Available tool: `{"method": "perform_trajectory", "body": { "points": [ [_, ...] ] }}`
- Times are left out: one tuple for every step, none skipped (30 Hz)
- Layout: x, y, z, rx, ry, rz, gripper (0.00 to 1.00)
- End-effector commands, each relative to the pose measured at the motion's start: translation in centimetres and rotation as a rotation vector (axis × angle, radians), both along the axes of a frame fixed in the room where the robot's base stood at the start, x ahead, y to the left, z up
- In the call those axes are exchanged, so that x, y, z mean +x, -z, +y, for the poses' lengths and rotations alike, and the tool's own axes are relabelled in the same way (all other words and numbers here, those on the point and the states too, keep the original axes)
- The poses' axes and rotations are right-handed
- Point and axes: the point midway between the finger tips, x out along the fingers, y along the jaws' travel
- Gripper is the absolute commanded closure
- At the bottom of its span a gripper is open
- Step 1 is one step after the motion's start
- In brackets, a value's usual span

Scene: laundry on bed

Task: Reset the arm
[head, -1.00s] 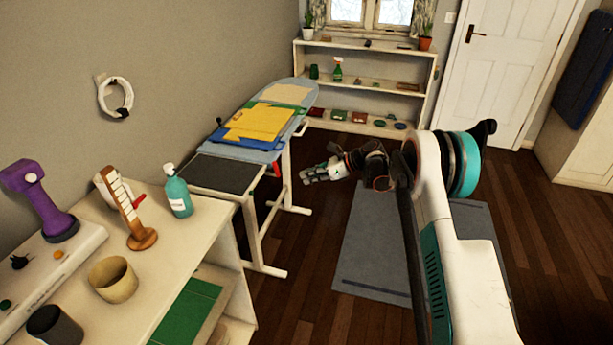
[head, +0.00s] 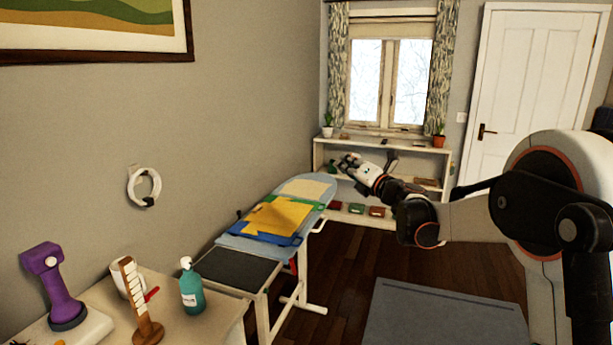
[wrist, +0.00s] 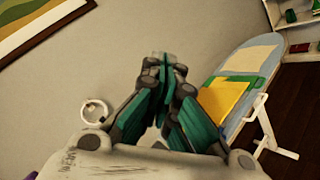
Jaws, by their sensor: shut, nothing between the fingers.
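My gripper (head: 345,162) is at the end of my raised arm, which reaches in from the right in the head view. It is in the air in front of the white shelf, above the far end of the ironing board. In the wrist view my gripper (wrist: 163,62) has its teal and grey fingers together, with nothing between them. Behind the fingers are the bare wall and the ironing board.
The ironing board (head: 240,246) carries folded yellow and blue cloths (head: 278,216). A table at the lower left holds a purple device (head: 58,290), a teal bottle (head: 191,288) and a wooden stand (head: 140,305). A white shelf (head: 325,150) stands below the window. A grey mat (head: 440,315) lies on the floor.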

Motion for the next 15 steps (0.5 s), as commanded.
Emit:
{"method": "perform_trajectory", "body": {
  "points": [
    [-1.1,-1.9,-0.9,0.075,0.048,0.022,1.00],
    [-1.6,-2.8,-1.5,0.122,0.076,0.038,1.00],
    [-2.3,-4.0,-2.4,0.185,0.114,0.058,1.00],
    [-2.9,-4.7,-3.1,0.232,0.143,0.073,1.00],
    [-3.6,-5.4,-3.7,0.282,0.171,0.090,1.00],
    [-4.5,-6.2,-4.6,0.344,0.208,0.113,1.00],
    [-5.2,-6.7,-5.3,0.392,0.235,0.130,1.00],
    [-6.0,-7.1,-6.0,0.442,0.261,0.148,1.00],
    [-7.1,-7.5,-6.9,0.507,0.297,0.172,1.00],
    [-7.9,-7.7,-7.5,0.555,0.325,0.191,1.00],
    [-8.8,-7.9,-8.1,0.605,0.350,0.211,1.00],
    [-10.0,-8.0,-8.9,0.669,0.385,0.237,1.00],
    [-10.9,-8.0,-9.5,0.718,0.410,0.256,1.00],
    [-11.9,-7.9,-10.1,0.768,0.435,0.278,1.00],
    [-13.3,-7.7,-10.8,0.833,0.471,0.306,1.00]
  ]
}}
